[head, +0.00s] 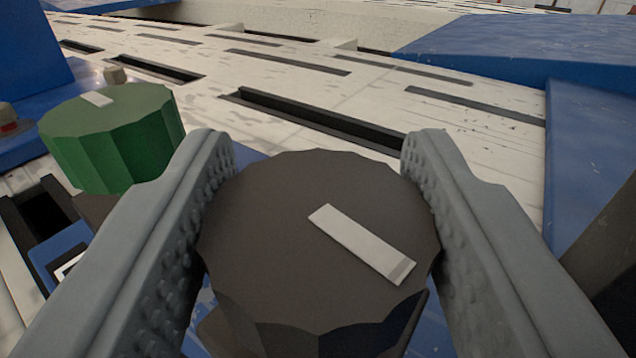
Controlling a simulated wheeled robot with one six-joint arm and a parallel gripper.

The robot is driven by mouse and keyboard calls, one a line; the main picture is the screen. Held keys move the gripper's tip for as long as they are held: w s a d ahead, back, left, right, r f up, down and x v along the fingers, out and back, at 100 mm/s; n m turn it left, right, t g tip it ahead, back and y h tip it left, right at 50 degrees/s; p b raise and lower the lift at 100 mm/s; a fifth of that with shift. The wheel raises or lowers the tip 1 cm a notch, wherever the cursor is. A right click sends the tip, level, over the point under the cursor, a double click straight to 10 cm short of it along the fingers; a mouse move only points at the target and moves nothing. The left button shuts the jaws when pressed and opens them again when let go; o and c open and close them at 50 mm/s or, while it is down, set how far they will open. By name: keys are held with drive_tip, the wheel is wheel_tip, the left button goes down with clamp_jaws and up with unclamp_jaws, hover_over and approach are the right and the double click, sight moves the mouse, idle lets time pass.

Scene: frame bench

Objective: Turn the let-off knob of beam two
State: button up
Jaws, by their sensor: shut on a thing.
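A dark brown-grey faceted knob (270,240) with a white pointer bar (362,243) on its top fills the lower middle of the head view. The bar slants from upper left to lower right. My gripper (318,160) is shut on this knob, one grey finger with a bumpy inner pad on each side of it. A green faceted knob (115,140) with a short white mark stands to the left, apart from the fingers. I cannot tell from this view which knob belongs to beam two.
A pale worn slotted panel (370,105) stretches behind the knobs. Blue painted parts rise at the back left (25,50) and at the right (590,150). A small tan peg (116,76) stands behind the green knob. A dark part (605,250) shows at the right edge.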

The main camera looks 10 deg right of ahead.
drive_tip(key=shift+n+y, duration=0.5)
drive_tip(key=shift+y, duration=0.3)
drive_tip(key=o, duration=1)
drive_tip(key=shift+m+h, duration=0.3)
drive_tip(key=shift+h, duration=0.2)
drive_tip(key=shift+m+g+h, duration=0.9)
drive_tip(key=shift+m+h, duration=1)
drive_tip(key=shift+h, duration=0.9)
drive_tip(key=shift+a+m+g+h, duration=0.1)
drive_tip(key=shift+m+g+h, duration=1.5)
drive_tip(key=shift+h, duration=0.6)
drive_tip(key=v, duration=1.7)
drive_tip(key=shift+s, duration=0.25)
